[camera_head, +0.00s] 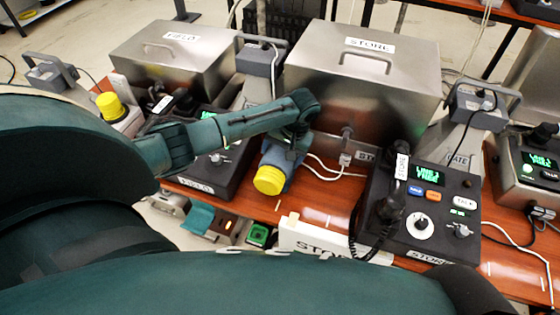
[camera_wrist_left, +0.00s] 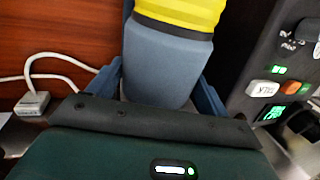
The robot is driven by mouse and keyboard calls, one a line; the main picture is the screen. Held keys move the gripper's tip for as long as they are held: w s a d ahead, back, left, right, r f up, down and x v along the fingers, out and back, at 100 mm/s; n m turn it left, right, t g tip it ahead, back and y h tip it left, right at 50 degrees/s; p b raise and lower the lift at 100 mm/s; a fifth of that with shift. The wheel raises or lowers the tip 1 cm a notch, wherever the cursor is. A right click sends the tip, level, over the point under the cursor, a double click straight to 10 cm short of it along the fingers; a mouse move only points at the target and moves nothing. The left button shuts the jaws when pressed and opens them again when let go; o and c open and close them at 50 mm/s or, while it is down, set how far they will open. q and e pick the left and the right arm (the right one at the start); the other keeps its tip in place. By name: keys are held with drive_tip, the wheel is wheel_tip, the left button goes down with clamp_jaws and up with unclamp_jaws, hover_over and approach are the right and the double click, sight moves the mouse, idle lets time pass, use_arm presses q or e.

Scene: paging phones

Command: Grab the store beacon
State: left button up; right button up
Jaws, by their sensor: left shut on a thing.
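The store beacon (camera_head: 270,178) has a blue-grey body and a yellow cap. It is in front of the steel box (camera_head: 365,85) labelled STORE, tilted with its cap toward the front of the table. My left gripper (camera_head: 290,140) is shut on its body. The left wrist view shows the beacon (camera_wrist_left: 165,60) between the two blue fingers (camera_wrist_left: 160,90), with the yellow cap pointing away from the palm. I cannot tell whether the beacon touches the table. My right gripper is not in view.
A black STORE phone console (camera_head: 415,215) with a corded handset stands right of the beacon. A white STORE-labelled holder (camera_head: 325,240) is at the table's front edge. Another console (camera_head: 215,165) is to the left. White cables cross the wooden table (camera_head: 320,205) beside the beacon.

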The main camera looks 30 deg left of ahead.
use_arm(q)
drive_tip(key=c, duration=0.8)
drive_tip(key=shift+w+r, duration=0.1)
drive_tip(key=shift+r, duration=0.1)
